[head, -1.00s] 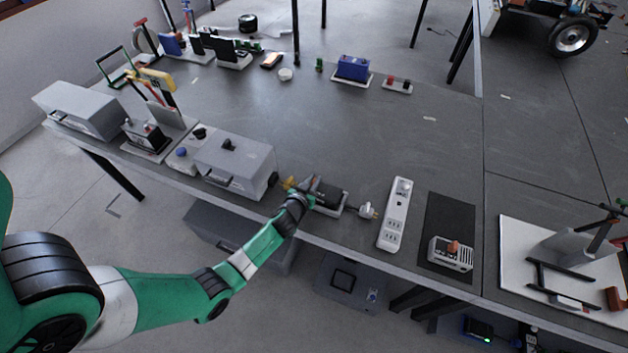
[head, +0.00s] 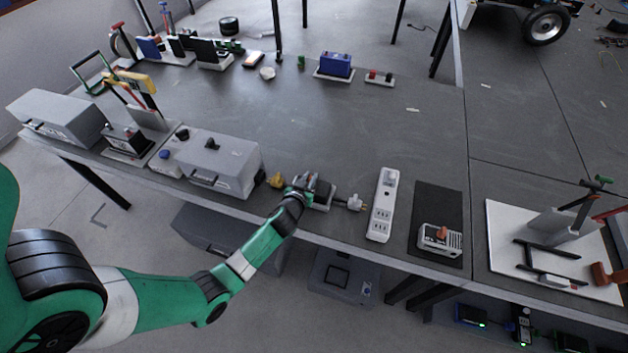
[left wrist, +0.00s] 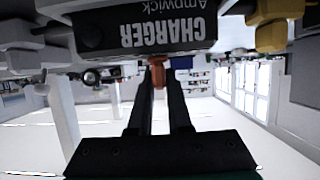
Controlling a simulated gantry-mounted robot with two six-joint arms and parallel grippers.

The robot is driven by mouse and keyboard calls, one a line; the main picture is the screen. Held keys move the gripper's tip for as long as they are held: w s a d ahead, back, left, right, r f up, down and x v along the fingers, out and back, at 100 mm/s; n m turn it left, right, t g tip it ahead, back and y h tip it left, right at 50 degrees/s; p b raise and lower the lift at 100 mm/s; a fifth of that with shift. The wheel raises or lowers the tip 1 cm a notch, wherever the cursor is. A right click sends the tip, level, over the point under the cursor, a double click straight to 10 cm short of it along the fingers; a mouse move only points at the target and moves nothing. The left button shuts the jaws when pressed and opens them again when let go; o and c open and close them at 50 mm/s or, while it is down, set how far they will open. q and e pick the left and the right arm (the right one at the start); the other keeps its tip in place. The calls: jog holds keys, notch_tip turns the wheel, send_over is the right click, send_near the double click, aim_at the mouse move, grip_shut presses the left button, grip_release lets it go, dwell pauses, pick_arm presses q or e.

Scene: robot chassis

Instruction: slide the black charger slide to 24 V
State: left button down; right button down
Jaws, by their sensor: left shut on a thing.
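The black charger (head: 322,190) stands near the front edge of the bench, partly covered by my left gripper in the head view. In the left wrist view the charger (left wrist: 150,30) shows close up, with "CHARGER Ampwick" upside down in the picture. My left gripper (head: 306,184) is at the charger's left part. In the left wrist view its two dark fingers (left wrist: 158,82) are shut on the small orange slide knob (left wrist: 158,74) at the charger's edge. The voltage marks and the slide's setting cannot be read. My right gripper is not in view.
A yellow plug (head: 275,180) lies left of the charger, and a white plug (head: 355,203) lies to its right. Beyond are a white power strip (head: 384,205) and a grey device with an orange knob (head: 440,239). A grey case (head: 212,165) stands left.

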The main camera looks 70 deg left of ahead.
pick_arm(q)
jog(key=c, duration=0.8)
grip_release()
jog(key=shift+s+a, duration=0.1)
jog(key=shift+c, duration=0.2)
jog(key=p+v, duration=0.2)
jog(key=v, duration=0.9)
jog(key=shift+s+r, duration=0.2)
